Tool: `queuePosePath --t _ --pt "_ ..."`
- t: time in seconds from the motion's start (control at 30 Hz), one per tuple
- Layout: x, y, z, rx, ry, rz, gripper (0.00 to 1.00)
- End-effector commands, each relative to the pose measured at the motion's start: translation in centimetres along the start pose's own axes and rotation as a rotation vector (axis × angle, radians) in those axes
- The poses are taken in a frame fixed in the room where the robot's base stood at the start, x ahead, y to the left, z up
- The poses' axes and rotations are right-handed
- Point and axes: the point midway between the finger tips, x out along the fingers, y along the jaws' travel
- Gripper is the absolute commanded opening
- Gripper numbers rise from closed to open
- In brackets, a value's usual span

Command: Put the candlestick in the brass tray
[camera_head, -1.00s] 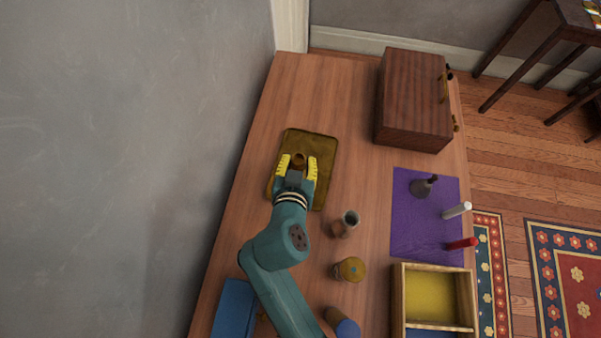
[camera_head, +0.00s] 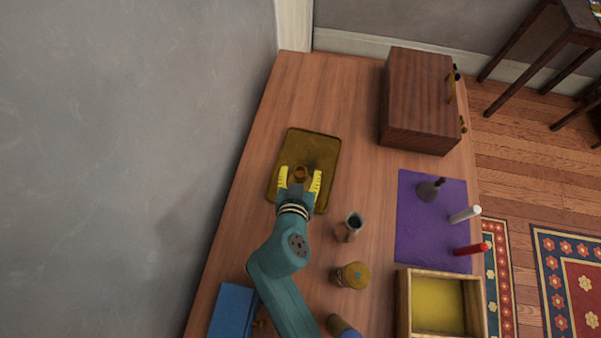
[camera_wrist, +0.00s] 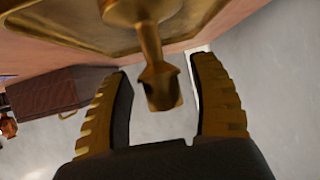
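The brass candlestick (camera_head: 301,174) is over the near half of the brass tray (camera_head: 318,147) in the head view. In the wrist view the candlestick (camera_wrist: 158,72) shows between my two fingers, its narrow end toward my palm and its wider part against the tray (camera_wrist: 75,22). My gripper (camera_head: 300,172) is open, its yellow fingers on either side of the candlestick. In the wrist view a gap shows between the candlestick and each finger of my gripper (camera_wrist: 160,85). The candlestick's base is partly cut off by the frame edge.
A wooden chest (camera_head: 420,100) stands beyond the tray to the right. A small jug (camera_head: 348,229) and a yellow-topped jar (camera_head: 351,275) stand near my arm. A purple cloth (camera_head: 420,236) bears a dark bell-shaped item and two sticks. The table's far left is clear.

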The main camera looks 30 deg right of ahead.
Motion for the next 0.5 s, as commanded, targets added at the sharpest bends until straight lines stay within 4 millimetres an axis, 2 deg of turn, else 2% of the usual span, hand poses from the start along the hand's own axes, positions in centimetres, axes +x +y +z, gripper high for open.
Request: queuePosePath --t 0.17,0.23,0.5 --pt "-0.2 0.0 -0.4 0.0 0.0 0.0 0.61" --pt "-1.0 -0.1 -0.3 -0.003 -0.001 -0.002 0.61" --pt "-7.6 -0.1 -0.4 -0.005 -0.001 -0.005 0.61"
